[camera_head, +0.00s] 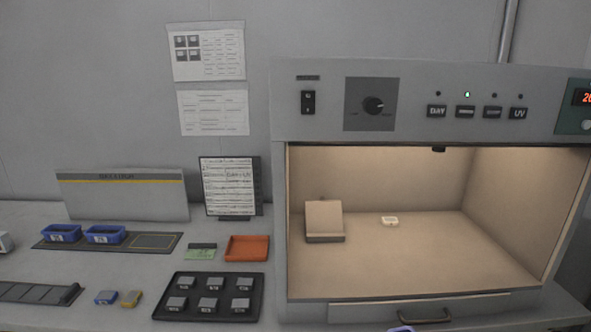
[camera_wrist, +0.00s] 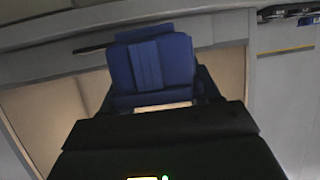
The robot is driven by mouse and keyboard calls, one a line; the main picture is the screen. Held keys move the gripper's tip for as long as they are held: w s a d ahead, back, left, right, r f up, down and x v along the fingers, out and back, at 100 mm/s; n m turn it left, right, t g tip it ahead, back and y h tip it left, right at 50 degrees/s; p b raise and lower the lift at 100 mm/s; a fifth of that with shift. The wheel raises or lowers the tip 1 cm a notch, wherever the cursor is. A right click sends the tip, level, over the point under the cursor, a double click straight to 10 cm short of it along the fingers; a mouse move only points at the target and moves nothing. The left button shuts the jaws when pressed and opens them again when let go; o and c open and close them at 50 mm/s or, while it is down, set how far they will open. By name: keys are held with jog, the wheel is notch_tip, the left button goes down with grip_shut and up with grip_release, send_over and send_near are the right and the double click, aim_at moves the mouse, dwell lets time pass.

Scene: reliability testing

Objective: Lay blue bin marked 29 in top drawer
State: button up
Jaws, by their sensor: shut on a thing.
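My gripper (camera_wrist: 157,96) is shut on a blue bin (camera_wrist: 152,62) in the wrist view. The bin's marking cannot be read there. A small blue edge (camera_head: 402,329) at the bottom of the head view appears to be part of this bin; my gripper itself is out of that view. A drawer front (camera_head: 370,312) with a dark handle (camera_head: 418,318) lies under the lit booth and looks closed. The edge is just below the handle in the picture; whether they touch cannot be told.
Two other blue bins (camera_head: 61,233) (camera_head: 106,234) stand on a dark mat (camera_head: 190,236) with an empty outlined place. A black tray (camera_head: 258,300) of grey blocks, an orange tray (camera_head: 248,248) and small blue and yellow pieces are on the bench. The booth (camera_head: 440,270) holds a tan stand.

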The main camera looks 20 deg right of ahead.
jog(key=w+a+f+n+y, duration=0.1)
jog(key=w+a+f, duration=0.1)
jog(key=a+f, duration=0.8)
jog(key=shift+w+a+f+y, duration=0.25)
jog(key=shift+a+f+y, duration=0.05)
jog(key=shift+a, duration=0.35)
jog(key=shift+w+a+r, duration=0.1)
jog(key=shift+r, duration=0.05)
